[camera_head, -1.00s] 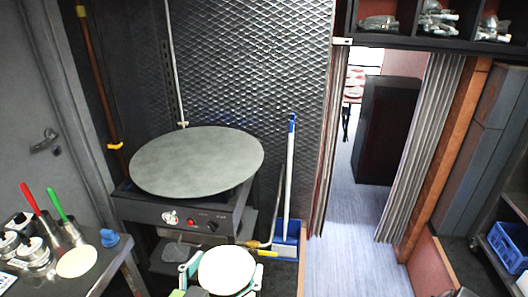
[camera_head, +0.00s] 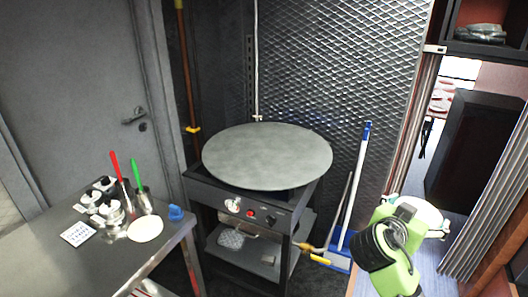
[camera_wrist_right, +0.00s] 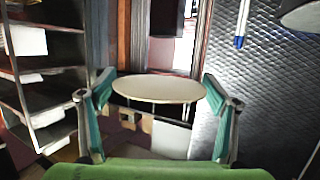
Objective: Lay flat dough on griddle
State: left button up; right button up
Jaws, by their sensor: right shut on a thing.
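The griddle (camera_head: 267,157) is a round grey plate on a dark burner stand, with nothing lying on it. My right gripper (camera_head: 413,214) is at the lower right of the head view, to the right of the griddle and apart from it. It is shut on a pale, flat, round dough (camera_head: 426,211), partly hidden by the gripper. In the right wrist view the dough (camera_wrist_right: 158,89) sits roughly level between the two green fingers. Another pale flat dough (camera_head: 145,229) lies on the table at left. My left gripper is not in view.
The steel table (camera_head: 60,255) at left holds metal containers, a red-handled and a green-handled tool (camera_head: 136,172), and a blue item (camera_head: 176,213). A blue-and-white broom (camera_head: 355,185) leans on the wall right of the griddle. The space above the griddle is clear.

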jog(key=s+a+f, duration=0.2)
jog(key=s+a, duration=1.4)
jog(key=a, duration=0.2)
jog(key=shift+f+g+h, duration=0.25)
jog(key=shift+g+h, duration=0.05)
